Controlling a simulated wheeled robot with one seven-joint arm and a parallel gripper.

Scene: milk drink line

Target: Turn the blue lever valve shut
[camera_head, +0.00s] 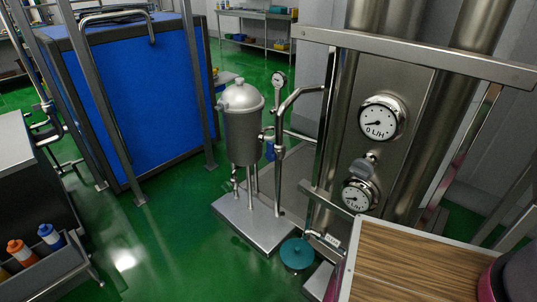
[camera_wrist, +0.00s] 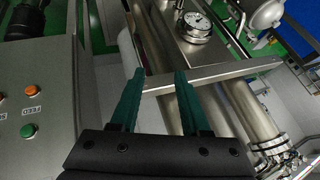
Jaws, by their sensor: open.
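A small blue part (camera_head: 270,150) shows behind the pipework to the right of the steel tank; it is too small and too hidden to tell whether it is the blue lever valve or how its lever is turned. No other clear blue lever shows. My gripper (camera_wrist: 159,75) is open and empty in the wrist view, its two green fingers apart in front of a steel bar and thick steel pipes. My gripper does not show in the head view. No lever is between the fingers or seen touching them.
A steel tank (camera_head: 243,125) stands on a low plinth. A panel with gauges (camera_head: 381,118) is at the right. A teal disc (camera_head: 297,253) sits low before it. A wood-topped surface (camera_head: 405,265) fills the lower right. A button box (camera_wrist: 38,100) is left of my gripper.

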